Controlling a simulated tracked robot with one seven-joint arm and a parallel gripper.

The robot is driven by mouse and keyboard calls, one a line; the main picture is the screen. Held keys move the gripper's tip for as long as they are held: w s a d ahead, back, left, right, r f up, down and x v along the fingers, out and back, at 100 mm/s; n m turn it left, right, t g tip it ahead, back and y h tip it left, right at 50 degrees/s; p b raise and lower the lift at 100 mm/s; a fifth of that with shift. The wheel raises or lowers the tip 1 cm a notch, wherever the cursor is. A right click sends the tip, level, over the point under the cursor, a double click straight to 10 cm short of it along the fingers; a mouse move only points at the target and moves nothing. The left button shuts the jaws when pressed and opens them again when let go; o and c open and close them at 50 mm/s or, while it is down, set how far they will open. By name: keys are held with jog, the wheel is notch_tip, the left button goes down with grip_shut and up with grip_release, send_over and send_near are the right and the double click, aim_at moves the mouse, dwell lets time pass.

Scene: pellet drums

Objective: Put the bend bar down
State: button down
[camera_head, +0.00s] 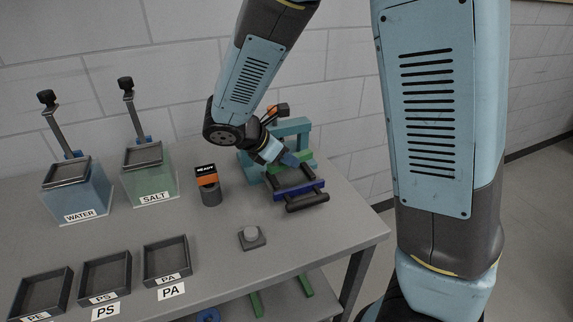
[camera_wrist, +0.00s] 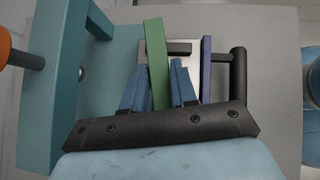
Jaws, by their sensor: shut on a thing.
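The bend bar, which I take to be the green bar (camera_wrist: 154,50), runs between the two blue fingers of my gripper (camera_wrist: 160,72) in the wrist view. My gripper (camera_head: 286,158) is shut on it, with green showing on both sides of the fingers in the head view, where the bar (camera_head: 305,157) lies roughly parallel to a blue bar (camera_head: 298,190). It is over the dark frame in front of the teal press (camera_head: 291,127). I cannot tell whether it touches the frame. The blue bar also shows in the wrist view (camera_wrist: 206,70), right of the fingers.
A dark round handle (camera_head: 308,202) fronts the frame. WATER (camera_head: 78,190) and SALT (camera_head: 150,175) tanks and several trays (camera_head: 166,260) fill the left. The bench front right is clear.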

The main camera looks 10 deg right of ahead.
jog(key=shift+f, duration=1.15)
jog(key=shift+f, duration=0.2)
jog(key=c, duration=0.9)
grip_release()
jog(key=shift+s, duration=0.1)
jog(key=v, duration=1.3)
jog(key=shift+s+a+r, duration=0.25)
